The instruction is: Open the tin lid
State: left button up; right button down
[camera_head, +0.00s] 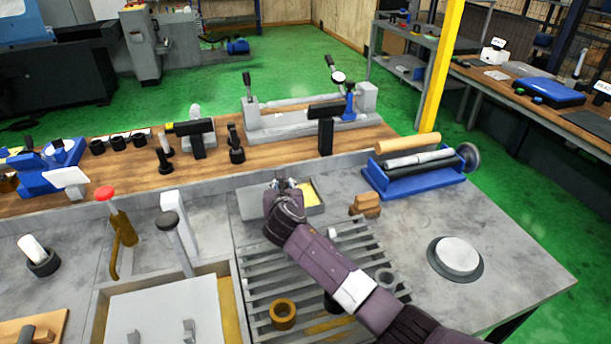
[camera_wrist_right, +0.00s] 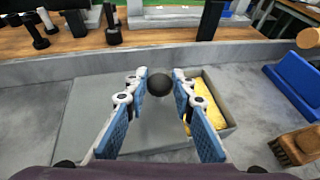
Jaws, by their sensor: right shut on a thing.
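The tin (camera_head: 321,208) is a grey rectangular box at the back of the grey bench. Yellow contents (camera_head: 312,192) show at its right end, and in the right wrist view (camera_wrist_right: 204,104) too. A flat grey lid (camera_wrist_right: 95,105) sits to the left of the exposed yellow and covers the rest. Its round dark knob (camera_wrist_right: 159,83) is between the fingertips of my right gripper (camera_wrist_right: 158,80), which is shut on it. In the head view my right gripper (camera_head: 284,185) hides much of the lid. I cannot tell if the lid is lifted. My left gripper is not in view.
A slatted grate (camera_head: 275,285) lies in front, and a raised grey ledge (camera_head: 230,185) runs behind.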

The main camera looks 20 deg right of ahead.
jog(key=a, duration=0.4)
jog(key=shift+s+a, duration=0.1)
jog(key=shift+a, duration=0.15)
jog(key=c, duration=1.6)
grip_release()
jog(key=shift+s, duration=0.1)
jog(key=v, duration=1.1)
jog(key=shift+s+r, duration=0.1)
jog(key=shift+s, duration=0.25)
